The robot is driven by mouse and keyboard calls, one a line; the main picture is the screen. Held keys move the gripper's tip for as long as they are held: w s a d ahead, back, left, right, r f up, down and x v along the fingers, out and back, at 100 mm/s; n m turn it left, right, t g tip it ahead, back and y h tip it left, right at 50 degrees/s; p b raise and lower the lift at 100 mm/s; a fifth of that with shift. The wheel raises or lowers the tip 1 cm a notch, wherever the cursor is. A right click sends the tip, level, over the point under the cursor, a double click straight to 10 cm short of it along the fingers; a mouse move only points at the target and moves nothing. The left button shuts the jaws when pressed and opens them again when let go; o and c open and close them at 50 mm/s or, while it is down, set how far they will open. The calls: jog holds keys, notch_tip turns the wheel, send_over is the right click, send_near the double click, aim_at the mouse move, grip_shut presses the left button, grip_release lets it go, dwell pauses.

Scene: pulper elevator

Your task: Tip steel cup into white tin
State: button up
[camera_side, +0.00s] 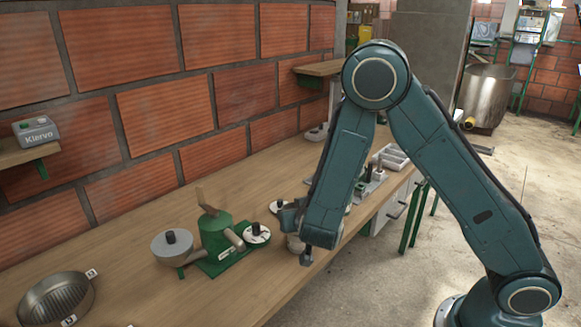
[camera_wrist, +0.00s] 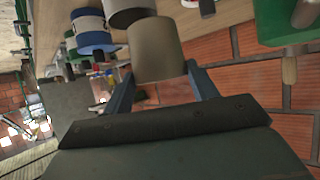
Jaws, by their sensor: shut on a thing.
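My gripper (camera_wrist: 163,85) is shut on a plain grey-brown cylinder, which looks like the steel cup (camera_wrist: 157,48). Its two fingers lie on either side of the cup in the wrist view. In the side view my gripper (camera_side: 298,237) is low over the bench, and only a small part of the cup shows between the fingers. The wrist picture is strongly rolled; I cannot tell the cup's exact tilt or see its contents.
Another grey cylinder (camera_wrist: 128,10) shows beyond the cup. A green machine (camera_side: 216,238) with a grey drum stands left of my gripper on the wooden bench (camera_side: 140,285). A round metal pan (camera_side: 55,298) lies far left. The brick wall (camera_side: 160,110) runs behind.

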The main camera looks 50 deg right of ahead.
jog(key=shift+s+f, duration=0.15)
jog(key=shift+y, duration=0.3)
jog(key=shift+d+r+m+g+y, duration=0.25)
jog(key=shift+r+m+y, duration=0.25)
jog(key=shift+y, duration=0.3)
jog(key=shift+d+r+m+g+y, duration=0.1)
jog(key=shift+r+m+g+y, duration=0.25)
jog(key=shift+m+y, duration=0.35)
jog(key=shift+d+f+m+g+y, duration=0.15)
jog(key=shift+d+m+y, duration=0.25)
jog(key=shift+y, duration=0.7)
jog(key=shift+d+m+g+y, duration=0.3)
jog(key=shift+m+y, duration=0.1)
jog(key=shift+y, duration=0.7)
jog(key=shift+w+d+f+m+t+y, duration=0.15)
jog(key=shift+d+f+m+y, duration=0.5)
jog(key=shift+y, duration=1.1)
jog(key=shift+w+d+f+m+y, duration=0.2)
jog(key=shift+d+m+y, duration=0.85)
jog(key=shift+y, duration=0.75)
jog(key=shift+w+d+f+m+t+y, duration=0.1)
jog(key=shift+d+f+m+y, duration=0.45)
jog(key=shift+m+y, duration=0.9)
jog(key=shift+r+n+y, duration=0.1)
jog(key=shift+n+y, duration=0.2)
jog(key=shift+n, duration=0.05)
jog(key=shift+r, duration=0.1)
